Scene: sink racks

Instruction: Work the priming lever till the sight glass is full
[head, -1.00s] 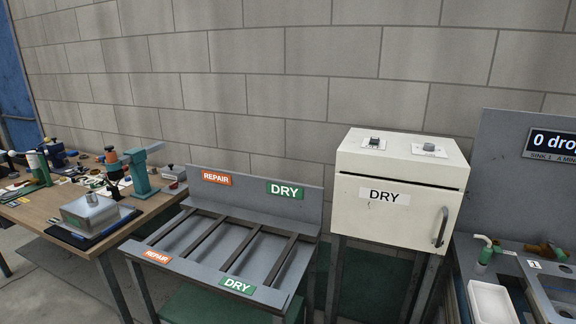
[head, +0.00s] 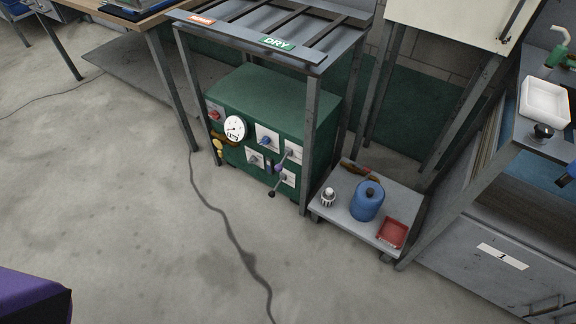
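A green pump cabinet (head: 275,92) stands on the floor under the rack marked DRY. Its front carries a round white gauge (head: 234,128), several white plates with knobs or switches, and a red knob (head: 214,114). A lever-like rod with dark ball ends (head: 281,172) sticks out at the lower right of the front, slanting down to the left. It may be the priming lever; its label is too small to read. I cannot make out a sight glass or its level for sure. Neither of my grippers is in view.
A low grey trolley (head: 345,211) right of the cabinet holds a blue can (head: 367,201), a red tray (head: 393,233) and a small silver-white item (head: 328,197). Rack legs stand before the cabinet. A cable (head: 222,220) crosses the otherwise clear floor in front.

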